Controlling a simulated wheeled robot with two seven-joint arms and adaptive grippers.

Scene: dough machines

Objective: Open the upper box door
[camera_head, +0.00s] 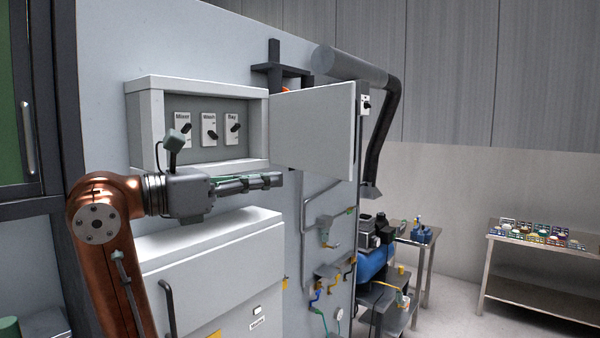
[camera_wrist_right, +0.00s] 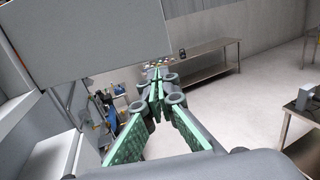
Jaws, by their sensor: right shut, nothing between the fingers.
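The upper box (camera_head: 137,127) is a light grey cabinet on the wall, with several labelled switches inside. Its door (camera_head: 312,127) stands open, swung out to the right from the box. My right gripper (camera_head: 280,180) is shut and empty, just below the box opening and the door's lower edge. In the right wrist view its green-padded fingers (camera_wrist_right: 157,92) meet at the tips with nothing between them. The door (camera_wrist_right: 150,40) fills the upper left there, apart from the fingers. My left gripper is not in view.
A lower box (camera_head: 210,262) with a dark handle (camera_head: 168,308) sits below my arm. A grey pipe (camera_head: 348,66) runs beyond the door. Hoses and valves hang on the wall to the right. A table (camera_head: 540,243) with small colourful items stands far right, with clear floor before it.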

